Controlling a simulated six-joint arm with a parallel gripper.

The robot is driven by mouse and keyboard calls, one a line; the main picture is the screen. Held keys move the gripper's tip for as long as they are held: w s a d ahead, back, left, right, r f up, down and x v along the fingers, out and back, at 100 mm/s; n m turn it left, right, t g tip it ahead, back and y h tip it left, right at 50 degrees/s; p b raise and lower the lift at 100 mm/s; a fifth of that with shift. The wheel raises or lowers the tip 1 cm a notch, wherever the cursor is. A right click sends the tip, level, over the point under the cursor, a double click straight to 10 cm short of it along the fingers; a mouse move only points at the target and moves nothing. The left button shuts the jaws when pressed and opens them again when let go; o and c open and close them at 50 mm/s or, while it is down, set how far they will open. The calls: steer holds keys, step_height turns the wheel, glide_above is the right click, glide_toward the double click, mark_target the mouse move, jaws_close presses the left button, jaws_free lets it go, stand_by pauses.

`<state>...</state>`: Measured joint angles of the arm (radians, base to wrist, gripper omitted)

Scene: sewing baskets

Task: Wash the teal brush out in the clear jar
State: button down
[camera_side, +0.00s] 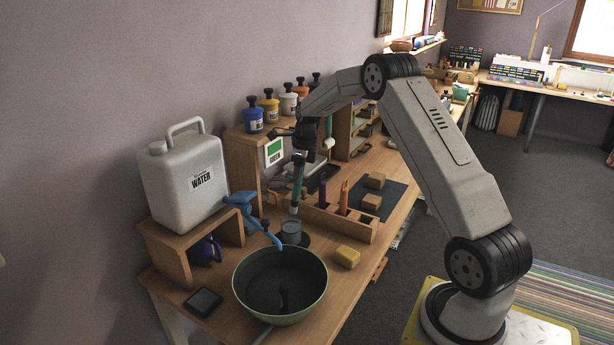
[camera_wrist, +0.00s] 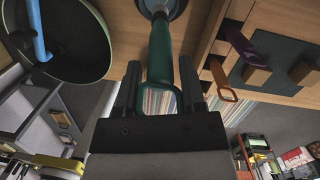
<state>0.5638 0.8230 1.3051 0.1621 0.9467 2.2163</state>
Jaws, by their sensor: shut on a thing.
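The teal brush (camera_side: 296,182) hangs close to upright from my gripper (camera_side: 302,156), which is shut on its handle. In the wrist view, the teal brush (camera_wrist: 160,48) runs away from between the two fingers of my gripper (camera_wrist: 159,80). The clear jar (camera_side: 291,232) stands on a dark round coaster, right below the brush. The brush's lower end is at or just above the jar's rim; I cannot tell if it is inside. The jar (camera_wrist: 152,6) is partly hidden behind the brush in the wrist view.
A green-rimmed basin (camera_side: 262,256) stands in front of the jar. A water container (camera_side: 183,175) with a blue tap (camera_side: 240,203) is at left. A wooden holder (camera_side: 330,217) with purple and orange tools and a yellow sponge (camera_side: 347,256) are at right.

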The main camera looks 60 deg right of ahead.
steer(key=shift+r, duration=2.15)
